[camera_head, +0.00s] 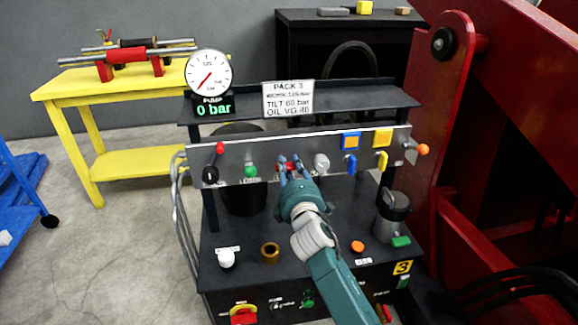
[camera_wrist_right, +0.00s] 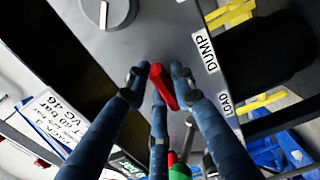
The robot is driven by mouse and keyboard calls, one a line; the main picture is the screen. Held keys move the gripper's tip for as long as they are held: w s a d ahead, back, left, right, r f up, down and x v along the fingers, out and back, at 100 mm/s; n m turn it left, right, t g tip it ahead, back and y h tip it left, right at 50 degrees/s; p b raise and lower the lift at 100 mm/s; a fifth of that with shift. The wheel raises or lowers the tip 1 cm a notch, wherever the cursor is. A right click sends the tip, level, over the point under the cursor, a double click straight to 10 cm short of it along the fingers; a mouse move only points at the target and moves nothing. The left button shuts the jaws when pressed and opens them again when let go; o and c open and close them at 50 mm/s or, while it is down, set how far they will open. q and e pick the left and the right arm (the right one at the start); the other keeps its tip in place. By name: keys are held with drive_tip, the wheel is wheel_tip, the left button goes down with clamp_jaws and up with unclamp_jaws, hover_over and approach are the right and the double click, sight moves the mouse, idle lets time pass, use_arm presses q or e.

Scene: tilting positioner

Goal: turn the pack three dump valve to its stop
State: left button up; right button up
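The red lever of a valve (camera_wrist_right: 160,86) stands on the grey panel (camera_head: 232,173) of pack three, beside a label reading DUMP (camera_wrist_right: 204,52). In the head view the lever is mostly hidden by my right gripper (camera_head: 290,172). In the right wrist view the blue fingers of my right gripper (camera_wrist_right: 158,85) surround the tilted lever. The left fingertip is at or very near its upper end, and a narrow gap shows on the right. Whether the fingers press on it cannot be told. My left gripper is not in view.
Close on the panel are a green knob (camera_head: 250,171), a grey knob (camera_head: 321,163), a blue valve handle (camera_head: 351,165) and a black knob (camera_head: 210,175). The gauge (camera_head: 208,72) display reads 0 bar. A red machine frame (camera_head: 450,130) stands at right.

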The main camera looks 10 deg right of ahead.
drive_tip(key=shift+o, duration=0.8)
drive_tip(key=s, duration=1.2)
drive_tip(key=shift+d, duration=0.25)
